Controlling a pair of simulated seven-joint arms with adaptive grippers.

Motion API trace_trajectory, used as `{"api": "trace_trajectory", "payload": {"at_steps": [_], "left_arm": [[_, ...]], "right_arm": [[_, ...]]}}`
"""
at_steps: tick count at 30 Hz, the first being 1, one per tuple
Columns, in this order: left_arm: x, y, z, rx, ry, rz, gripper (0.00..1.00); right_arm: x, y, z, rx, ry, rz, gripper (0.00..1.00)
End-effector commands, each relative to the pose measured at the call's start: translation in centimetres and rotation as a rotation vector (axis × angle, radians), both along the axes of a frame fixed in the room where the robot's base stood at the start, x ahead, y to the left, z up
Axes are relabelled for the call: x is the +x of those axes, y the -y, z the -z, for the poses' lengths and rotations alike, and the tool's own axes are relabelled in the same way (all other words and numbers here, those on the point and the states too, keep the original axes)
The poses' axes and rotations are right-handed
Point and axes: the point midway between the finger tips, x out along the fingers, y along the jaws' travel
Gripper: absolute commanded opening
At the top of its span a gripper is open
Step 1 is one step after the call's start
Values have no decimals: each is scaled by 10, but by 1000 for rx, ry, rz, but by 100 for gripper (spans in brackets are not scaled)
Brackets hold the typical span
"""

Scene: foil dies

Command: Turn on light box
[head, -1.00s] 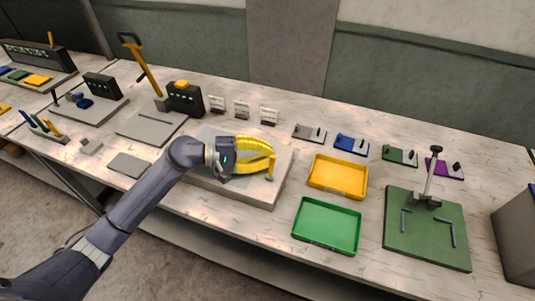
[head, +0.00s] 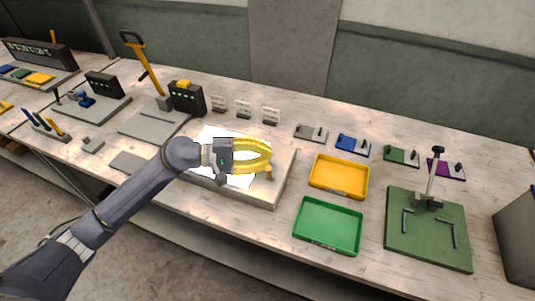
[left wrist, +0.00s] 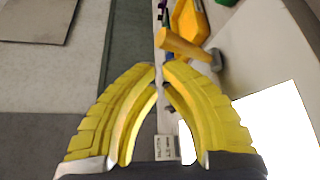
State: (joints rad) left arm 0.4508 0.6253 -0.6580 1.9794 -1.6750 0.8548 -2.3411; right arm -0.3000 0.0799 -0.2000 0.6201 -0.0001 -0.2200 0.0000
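The light box (head: 284,163) is a pale slab on the bench in the head view, and its panel (head: 240,180) glows bright white. The lit panel also shows at the lower right in the left wrist view (left wrist: 275,130). A small lever with a yellow handle (left wrist: 185,45) stands on the box's right part, and it shows in the head view (head: 268,174) just beside my fingertips. My left gripper (head: 271,157) is over the box, its yellow fingers brought together at the tips with nothing seen between them. The lever lies just beyond the tips in the left wrist view. My right gripper is not in view.
A yellow tray (head: 340,190) and a green tray (head: 328,247) lie right of the box. A green plate with a post (head: 425,250) is farther right. Small coloured blocks and white cards (head: 244,110) line the back. A black unit with a yellow top (head: 187,98) stands behind left.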

Motion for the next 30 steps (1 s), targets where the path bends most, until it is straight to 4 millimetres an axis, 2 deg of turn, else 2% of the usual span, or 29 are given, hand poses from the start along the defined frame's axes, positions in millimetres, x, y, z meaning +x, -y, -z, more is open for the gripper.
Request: {"api": "trace_trajectory", "payload": {"at_steps": [7, 11, 21, 30], "left_arm": [[1, -1, 1, 0, 0, -1, 0], [-1, -9, 3, 3, -1, -1, 0], [-11, -56, 12, 2, -3, 7, 0], [-16, -82, 17, 1, -1, 16, 0]], "right_arm": [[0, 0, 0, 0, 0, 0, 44], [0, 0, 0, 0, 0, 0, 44], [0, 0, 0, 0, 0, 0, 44], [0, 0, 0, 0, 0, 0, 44]]}}
